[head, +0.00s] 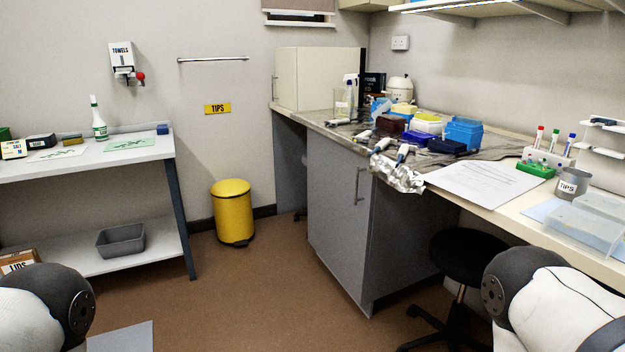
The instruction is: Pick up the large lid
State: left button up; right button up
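I cannot single out the large lid with certainty. Several tip boxes in blue, yellow, white and dark red stand on the right bench, among them a bright blue box (463,134) and a white-and-yellow box (427,124). A clear plastic container or cover (588,226) lies at the bench's right end. A cardboard box (20,262) with a partly hidden label is on the left table's lower shelf. Only rounded links of my two arms show at the bottom corners. Neither gripper is in view.
A yellow pedal bin (232,212) stands by the wall. A black stool (470,256) is in front of the right bench (520,206). A grey tray (121,240) sits below. The middle floor is clear.

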aim_at(599, 236)
jog(key=i+z, duration=0.2)
jog(key=i, duration=0.25)
jog(key=i+j+z, duration=0.2)
jog(key=i, duration=0.25)
jog(key=i+j+z, duration=0.15)
jog(key=i, duration=0.35)
jog(key=i+j+z, duration=0.2)
jog(key=z, duration=0.45)
jog(key=i+z, duration=0.1)
jog(key=z, duration=0.4)
jog(key=j+z, duration=0.1)
jog(key=z, duration=0.8)
jog(key=j+z, duration=0.15)
jog(key=z, duration=0.35)
jog(key=u, duration=2.35)
jog(key=k+l+z, duration=0.2)
jog(key=z, duration=0.2)
